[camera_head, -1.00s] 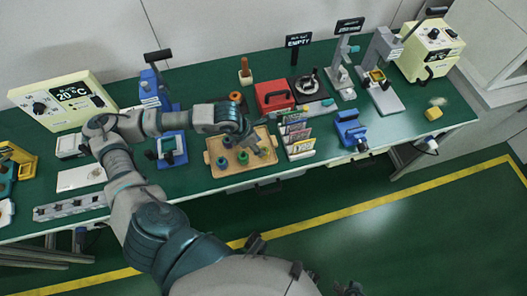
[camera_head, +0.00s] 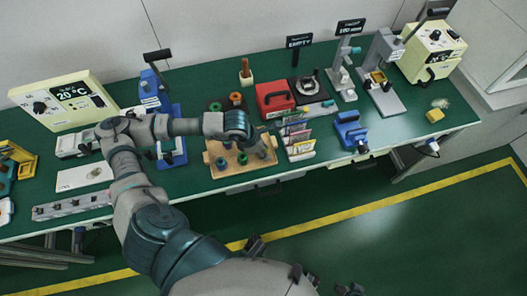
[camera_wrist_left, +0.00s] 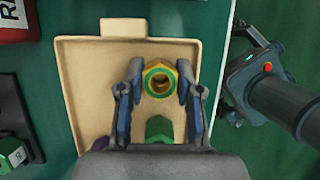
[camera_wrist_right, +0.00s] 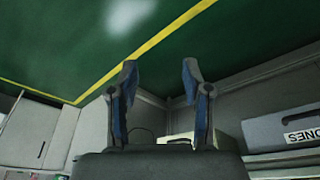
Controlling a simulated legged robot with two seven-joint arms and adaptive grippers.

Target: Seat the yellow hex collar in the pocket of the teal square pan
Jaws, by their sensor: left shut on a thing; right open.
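The yellow hex collar (camera_wrist_left: 160,79), with a green ring around its hole, sits between the fingertips of my left gripper (camera_wrist_left: 159,82) in the left wrist view. The fingers are shut on its sides, over the tan tray. I cannot tell whether it touches the tray. In the head view my left gripper (camera_head: 259,155) is over the tray's right part and hides the collar. My right gripper (camera_wrist_right: 158,75) is open and empty, above the floor. A teal piece (camera_head: 5,178) shows at the head view's left edge; I cannot tell if it is the square pan.
The tan tray (camera_wrist_left: 87,75) holds a green part (camera_wrist_left: 159,128) close to the collar. More green parts (camera_head: 222,164) stand on its left in the head view. A card rack (camera_head: 299,146) stands just right of the tray. A red case (camera_head: 274,97) is behind.

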